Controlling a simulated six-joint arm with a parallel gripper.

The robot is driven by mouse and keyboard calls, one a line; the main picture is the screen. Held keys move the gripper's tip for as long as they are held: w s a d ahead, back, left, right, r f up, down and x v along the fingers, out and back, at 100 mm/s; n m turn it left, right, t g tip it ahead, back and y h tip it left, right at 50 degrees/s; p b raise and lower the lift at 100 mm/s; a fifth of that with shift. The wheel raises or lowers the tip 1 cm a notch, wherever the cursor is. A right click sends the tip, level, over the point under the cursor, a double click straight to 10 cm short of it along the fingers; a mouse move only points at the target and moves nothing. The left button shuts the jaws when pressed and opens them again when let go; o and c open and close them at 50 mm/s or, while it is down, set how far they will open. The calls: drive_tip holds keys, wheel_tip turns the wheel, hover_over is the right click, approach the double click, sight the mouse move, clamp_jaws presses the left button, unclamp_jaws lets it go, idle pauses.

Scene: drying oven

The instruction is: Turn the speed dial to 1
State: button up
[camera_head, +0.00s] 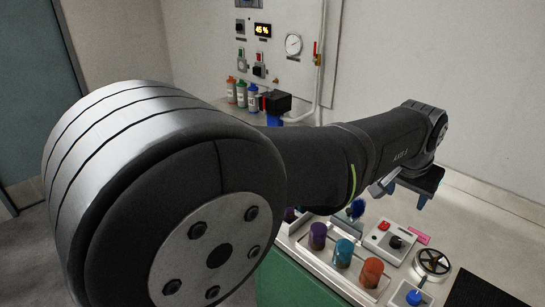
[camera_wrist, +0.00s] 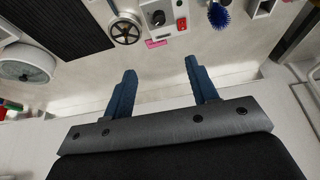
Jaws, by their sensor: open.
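The likely speed dial is a black knob (camera_head: 396,242) on a light control box (camera_head: 378,243) on the counter. A red button (camera_head: 383,226) sits beside the knob. In the wrist view the knob (camera_wrist: 158,18) is near the top edge, with the red button (camera_wrist: 181,23) to its right. The dial's setting is too small to read. My gripper (camera_wrist: 160,66) is open and empty, its two blue fingers apart. In the head view it is above the counter, up and to the right of the box and not touching it.
Purple, teal and orange cups (camera_head: 342,252) stand left of the box. A pink label (camera_head: 422,238) lies beside the box; a handwheel (camera_head: 432,262) and a blue-button box (camera_head: 412,296) stand to the right. A black mat (camera_head: 485,290) lies farther right. A blue brush (camera_head: 356,209) stands behind the cups.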

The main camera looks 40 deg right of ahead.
sight(397, 239)
drive_tip(key=d+f+m+y, duration=0.4)
drive_tip(key=d+f+m, duration=0.2)
drive_tip(key=d+m, duration=0.35)
drive_tip(key=shift+n, duration=0.25)
drive_tip(key=f, duration=1.6)
drive_tip(key=shift+d+f, duration=0.3)
drive_tip(key=shift+f, duration=0.1)
drive_tip(key=c, duration=1)
